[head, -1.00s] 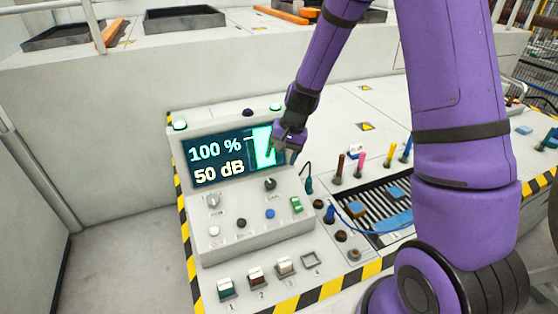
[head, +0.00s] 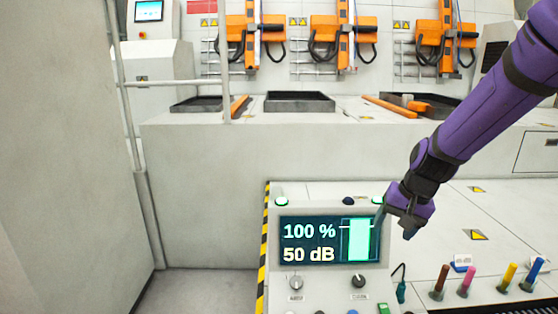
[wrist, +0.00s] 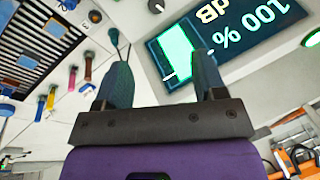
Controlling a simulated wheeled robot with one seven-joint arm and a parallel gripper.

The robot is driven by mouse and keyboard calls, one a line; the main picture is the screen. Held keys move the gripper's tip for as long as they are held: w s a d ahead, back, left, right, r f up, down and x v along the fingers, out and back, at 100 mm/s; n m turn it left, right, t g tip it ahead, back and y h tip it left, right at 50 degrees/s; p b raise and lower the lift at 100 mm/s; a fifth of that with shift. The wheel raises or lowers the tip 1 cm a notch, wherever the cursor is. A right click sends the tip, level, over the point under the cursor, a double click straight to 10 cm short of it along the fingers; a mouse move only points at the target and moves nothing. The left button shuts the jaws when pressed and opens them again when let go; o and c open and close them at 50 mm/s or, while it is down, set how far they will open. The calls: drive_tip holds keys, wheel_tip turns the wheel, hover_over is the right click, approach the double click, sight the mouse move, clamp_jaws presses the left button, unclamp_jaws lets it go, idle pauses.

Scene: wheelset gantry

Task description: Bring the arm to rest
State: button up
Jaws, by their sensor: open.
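My purple arm reaches in from the right in the head view. My gripper (head: 396,220) hangs by the right edge of the console screen (head: 308,243), which reads 100 % and 50 dB beside a bright green bar. In the wrist view my gripper (wrist: 160,80) shows two dark fingers spread apart with nothing between them. The screen (wrist: 235,40) appears upside down just beyond the fingers. I cannot tell the exact gap between the fingers and the panel.
Colored pegs (head: 488,279) stand on the bench at the lower right. A knob (head: 359,281) sits below the screen. Black trays (head: 300,102) and orange machines (head: 340,40) are at the back. A grey wall (head: 65,140) fills the left.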

drive_tip(key=s+d+r+n+t+h, duration=0.1)
drive_tip(key=s+r+n, duration=0.1)
drive_tip(key=s+r, duration=0.6)
drive_tip(key=s+d+r+n+t+h, duration=0.1)
drive_tip(key=s+r, duration=0.7)
drive_tip(key=s, duration=0.8)
drive_tip(key=shift+d+r+n+t+h, duration=0.35)
drive_tip(key=shift+d+n+t, duration=0.2)
drive_tip(key=shift+d, duration=0.25)
